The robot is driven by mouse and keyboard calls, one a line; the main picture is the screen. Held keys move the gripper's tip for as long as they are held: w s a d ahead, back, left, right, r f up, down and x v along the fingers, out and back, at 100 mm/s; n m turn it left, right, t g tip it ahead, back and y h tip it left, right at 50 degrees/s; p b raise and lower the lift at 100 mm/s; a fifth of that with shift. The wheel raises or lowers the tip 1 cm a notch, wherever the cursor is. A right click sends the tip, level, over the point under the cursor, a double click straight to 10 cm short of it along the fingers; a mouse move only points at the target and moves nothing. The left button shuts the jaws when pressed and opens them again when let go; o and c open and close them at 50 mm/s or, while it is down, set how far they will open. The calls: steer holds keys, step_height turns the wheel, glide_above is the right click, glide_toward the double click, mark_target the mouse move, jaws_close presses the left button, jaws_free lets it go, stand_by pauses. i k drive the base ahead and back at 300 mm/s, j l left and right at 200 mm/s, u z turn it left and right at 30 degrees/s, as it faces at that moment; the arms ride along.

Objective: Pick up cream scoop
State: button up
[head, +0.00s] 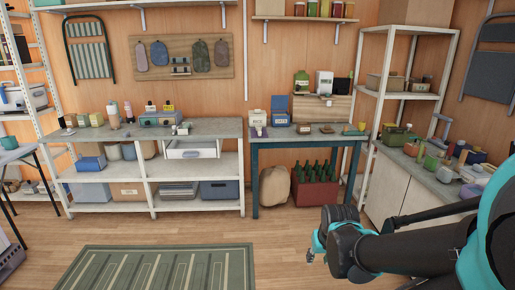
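I cannot make out a cream scoop for certain; many of the small items are too small to tell apart. My gripper (316,256), dark with teal parts, is at the lower right in the head view, in front of the shelves and well away from the items on them. Its fingers are small and partly hidden by the wrist, so I cannot tell whether they are open or shut. I see nothing clearly held in it.
A long grey-topped bench (150,131) with small items and shelves stands at the left. A blue-legged table (305,140) is at the back, above a red crate (316,190) of green bottles. A cluttered counter (405,165) is at the right. A green rug (160,268) lies on open floor.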

mark_target(259, 130)
steer(key=i+j, duration=0.1)
steer(key=i, duration=0.7)
steer(key=i+j+u, duration=0.1)
steer(key=i, duration=0.75)
